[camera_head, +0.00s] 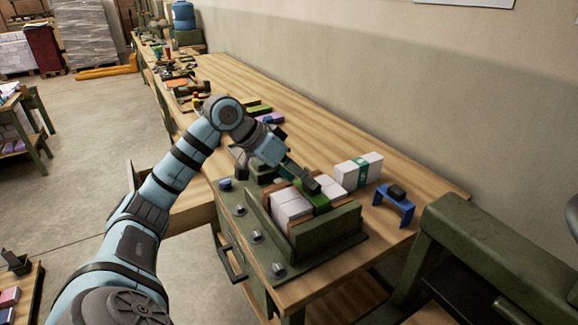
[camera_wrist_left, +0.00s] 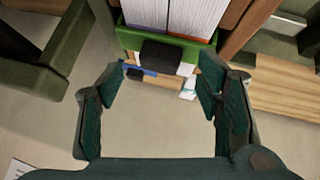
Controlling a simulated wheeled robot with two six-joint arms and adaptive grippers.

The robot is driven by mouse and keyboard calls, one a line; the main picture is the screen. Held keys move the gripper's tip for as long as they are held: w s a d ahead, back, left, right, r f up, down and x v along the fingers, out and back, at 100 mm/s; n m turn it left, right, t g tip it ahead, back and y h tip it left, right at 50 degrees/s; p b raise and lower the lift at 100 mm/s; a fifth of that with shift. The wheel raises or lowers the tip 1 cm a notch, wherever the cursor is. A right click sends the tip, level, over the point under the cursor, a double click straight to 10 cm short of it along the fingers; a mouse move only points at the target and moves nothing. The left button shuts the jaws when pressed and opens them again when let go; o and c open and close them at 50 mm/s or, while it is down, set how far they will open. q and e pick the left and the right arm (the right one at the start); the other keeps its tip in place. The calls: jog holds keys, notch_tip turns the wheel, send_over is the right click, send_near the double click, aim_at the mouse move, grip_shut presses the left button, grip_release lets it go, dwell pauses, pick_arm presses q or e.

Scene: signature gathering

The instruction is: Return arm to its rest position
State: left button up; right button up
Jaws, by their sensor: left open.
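My left arm reaches in from the bottom left of the head view and bends down to my left gripper (camera_head: 298,177) over the workbench. In the left wrist view the gripper (camera_wrist_left: 163,75) has its two fingers spread wide with nothing between them. Just beyond the fingertips is a green clip (camera_wrist_left: 190,47) with a black knob (camera_wrist_left: 165,55), apart from the fingers. In the head view the green clip (camera_head: 318,201) lies across white paper blocks (camera_head: 288,206) in a wooden and green holder (camera_head: 330,235). My right gripper is not in view.
A white block with a green band (camera_head: 349,177) and a blue bracket (camera_head: 408,209) with a black knob stand right of the holder. Coloured items and tools line the far workbench (camera_head: 235,75). A green frame (camera_head: 485,245) stands at the right. An open drawer (camera_head: 190,208) juts out left.

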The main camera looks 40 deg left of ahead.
pick_arm(q)
jog(key=v, duration=1.1)
jog(key=shift+w, duration=0.15)
